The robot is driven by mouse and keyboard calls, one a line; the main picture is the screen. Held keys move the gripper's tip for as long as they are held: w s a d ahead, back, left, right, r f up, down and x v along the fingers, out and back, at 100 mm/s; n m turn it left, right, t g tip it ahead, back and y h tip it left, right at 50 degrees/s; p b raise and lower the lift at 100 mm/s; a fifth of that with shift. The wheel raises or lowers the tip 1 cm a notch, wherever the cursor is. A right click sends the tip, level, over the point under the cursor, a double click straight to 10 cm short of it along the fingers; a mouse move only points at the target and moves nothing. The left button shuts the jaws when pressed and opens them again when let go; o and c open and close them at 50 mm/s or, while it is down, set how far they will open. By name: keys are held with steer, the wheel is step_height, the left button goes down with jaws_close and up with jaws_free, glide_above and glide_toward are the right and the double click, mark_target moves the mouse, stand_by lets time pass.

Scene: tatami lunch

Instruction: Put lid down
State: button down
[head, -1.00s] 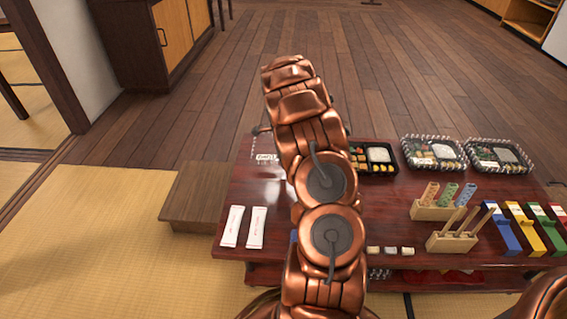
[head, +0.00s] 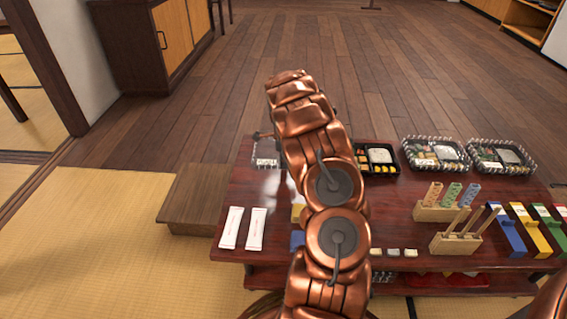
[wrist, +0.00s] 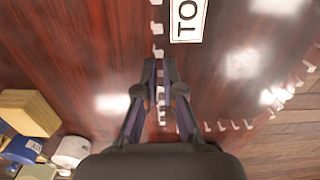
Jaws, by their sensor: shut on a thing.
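A clear lid with a dashed white rim and a white label (wrist: 187,20) shows in the wrist view, over the dark red table. My gripper (wrist: 160,80) is shut on its rim. In the head view, part of the lid (head: 265,155) shows near the table's back left corner, left of my arm. My arm hides much of that area and most of my gripper. I cannot tell whether the lid touches the table.
An open lunch box (head: 380,154) is right of my arm. Two lunch boxes with dashed rims (head: 433,154) (head: 500,157) stand farther right. Two white packets (head: 243,228) lie front left. Wooden holders (head: 438,212) (head: 463,240) and coloured boxes (head: 527,228) fill the right side.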

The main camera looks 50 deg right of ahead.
steer(key=shift+f, duration=0.1)
steer(key=c, duration=1.3)
jaws_free()
step_height(320, 180, up, 12)
steer(key=p, duration=0.4)
steer(key=s+a+r+n+g, duration=0.1)
steer(key=s+a+r+n, duration=0.25)
steer(key=a, duration=0.55)
steer(key=s+a+r+n, duration=0.3)
steer(key=a+r+n, duration=0.15)
steer(key=a, duration=0.45)
steer(key=s+a+r+n+g, duration=0.1)
steer(key=s+a+r+n, duration=0.35)
steer(key=a, duration=0.35)
steer(key=s+a+n+g, duration=0.1)
steer(key=s+a+n, duration=0.7)
steer(key=s, duration=0.3)
steer(key=s+a+n+g, duration=0.1)
steer(key=s+a+n, duration=0.6)
steer(key=s+a, duration=0.2)
steer(key=s, duration=0.2)
steer(key=shift+s+a+n, duration=0.2)
steer(key=shift+s+n, duration=0.15)
steer(key=shift+s, duration=0.05)
